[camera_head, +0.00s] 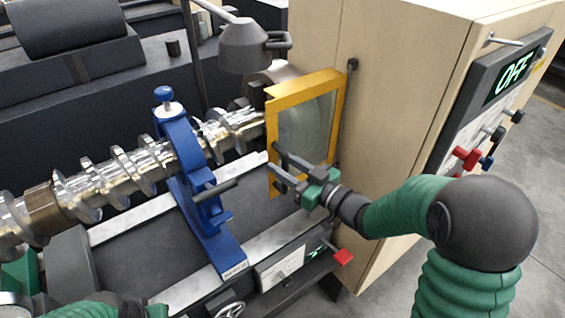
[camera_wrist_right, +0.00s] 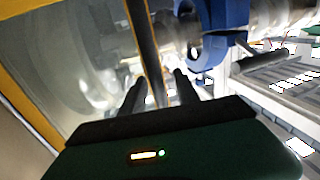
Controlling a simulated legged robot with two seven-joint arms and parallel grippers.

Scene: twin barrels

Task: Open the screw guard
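The screw guard is a clear panel in a yellow frame (camera_head: 305,88), standing upright in front of the chuck end of the shiny screw (camera_head: 135,165). My right gripper (camera_head: 279,168) is at the lower left part of the frame, with its fingers apart. In the right wrist view the two fingers (camera_wrist_right: 160,92) point at the guard's edge bar (camera_wrist_right: 145,45), which shows between them. I cannot tell whether either finger touches it. The panel (camera_wrist_right: 85,65) fills the left of that view. A green piece, probably my left arm, shows at the bottom left of the head view; no left fingers are visible.
A blue steady rest (camera_head: 190,165) stands around the screw, left of the guard. A grey lamp (camera_head: 243,48) hangs above.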

